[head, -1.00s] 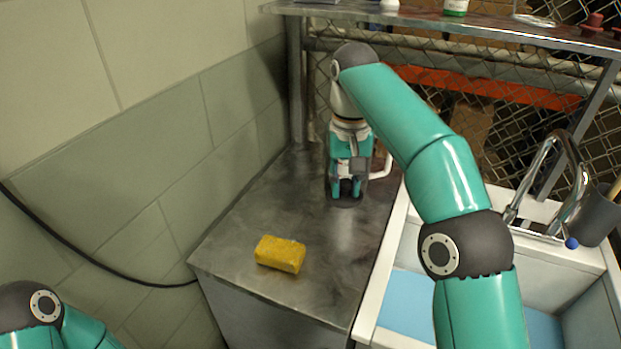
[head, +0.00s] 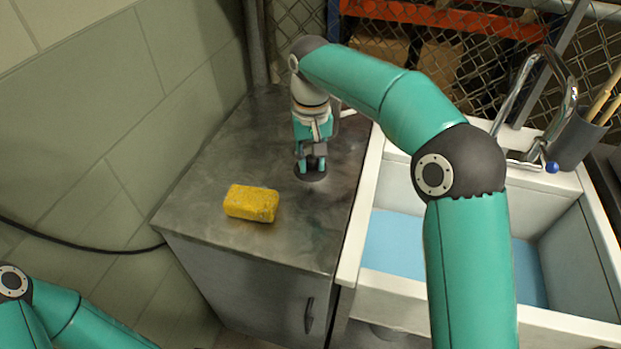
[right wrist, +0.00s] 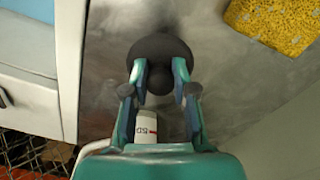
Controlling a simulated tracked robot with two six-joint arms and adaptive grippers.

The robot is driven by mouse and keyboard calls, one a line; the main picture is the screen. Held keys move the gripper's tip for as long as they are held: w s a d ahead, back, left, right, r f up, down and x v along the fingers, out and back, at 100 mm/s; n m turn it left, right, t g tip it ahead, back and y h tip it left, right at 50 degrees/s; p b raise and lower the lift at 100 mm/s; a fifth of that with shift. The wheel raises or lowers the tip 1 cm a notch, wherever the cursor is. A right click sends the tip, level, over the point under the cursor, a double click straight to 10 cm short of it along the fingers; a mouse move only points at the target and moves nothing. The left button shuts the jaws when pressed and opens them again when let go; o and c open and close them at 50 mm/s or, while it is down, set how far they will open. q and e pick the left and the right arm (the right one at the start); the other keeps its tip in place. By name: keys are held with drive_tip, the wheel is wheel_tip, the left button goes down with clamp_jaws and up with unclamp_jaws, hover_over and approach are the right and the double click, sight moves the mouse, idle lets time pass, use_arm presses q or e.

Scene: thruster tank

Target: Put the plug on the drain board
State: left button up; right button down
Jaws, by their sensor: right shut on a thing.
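The plug (head: 310,175) is a dark round disc with a knob on top. My right gripper (head: 313,163) is shut on that knob, pointing down over the drain board (head: 210,175), the grey metal top left of the sink. The plug lies flat, at or very close to the board's surface; I cannot tell whether it touches. In the right wrist view the plug (right wrist: 160,48) shows between and beyond the fingertips (right wrist: 160,75), with the metal board (right wrist: 215,75) around it. My left gripper is out of view; only part of my left arm shows at lower left.
A yellow sponge (head: 251,203) lies on the board, left of the plug and nearer. A white object (right wrist: 146,126) with printed marks stands close behind the gripper. The white sink (head: 400,190) with a tap (head: 545,100) is to the right.

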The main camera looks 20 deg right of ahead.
sight(311, 169)
drive_tip(key=shift+f+b, duration=0.3)
drive_tip(key=shift+f, duration=2.05)
drive_tip(key=c, duration=0.9)
unclamp_jaws()
drive_tip(key=shift+f, duration=0.1)
wheel_tip(311, 169, up, 12)
drive_tip(key=p, duration=0.2)
drive_tip(key=shift+p, duration=0.35)
drive_tip(key=shift+s, duration=0.1)
